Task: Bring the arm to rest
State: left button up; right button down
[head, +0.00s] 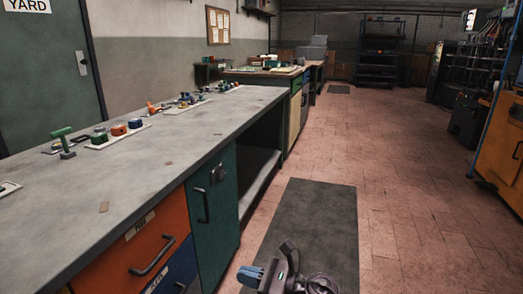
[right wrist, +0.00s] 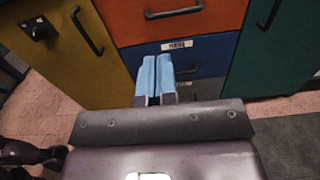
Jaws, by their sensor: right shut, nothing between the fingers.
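My right gripper (head: 250,275) shows at the bottom of the head view, low over the floor beside the workbench. Its blue fingers also show in the right wrist view (right wrist: 156,78), close together and empty. They point towards the cabinet fronts under the bench, and the blue drawer (right wrist: 205,60) lies behind them in that view. I cannot tell the exact gap to the drawer. My left gripper is in neither view.
The workbench (head: 190,145) runs along the left, with switches and levers on plates at its back. An orange drawer (head: 130,250) and a green door (head: 213,200) face the aisle. A dark mat (head: 315,215) lies on the open tiled floor. An orange cabinet (head: 500,150) stands right.

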jog(key=w+d+f+h, duration=0.1)
jog(key=w+d+h, duration=0.15)
jog(key=d, duration=0.75)
jog(key=s+d+f+m+t+h, duration=0.25)
jog(key=s+d+m, duration=0.35)
jog(key=s+m, duration=0.4)
jog(key=s+d+f+m+t+h, duration=0.2)
jog(key=s+d+f+m+h, duration=0.3)
jog(key=s+m, duration=0.55)
jog(key=s+d+f+m+t+h, duration=0.1)
jog(key=s+d+f+m+t, duration=0.15)
jog(key=s+d+m, duration=0.65)
jog(key=s+d+r+m+g+h, duration=0.2)
jog(key=s+r+m+g+h, duration=0.1)
jog(key=s+m, duration=1.1)
pick_arm(q)
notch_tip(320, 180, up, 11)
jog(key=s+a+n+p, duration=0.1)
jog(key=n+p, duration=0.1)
jog(key=p, duration=1.6)
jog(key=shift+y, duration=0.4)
pick_arm(e)
notch_tip(320, 180, up, 11)
jog(key=s+a+m+t+h, duration=0.1)
jog(key=m+h, duration=0.2)
jog(key=m, duration=0.2)
jog(key=shift+s+a+f+m, duration=0.15)
jog(key=shift+s+a+m, duration=0.05)
jog(key=shift+m, duration=0.15)
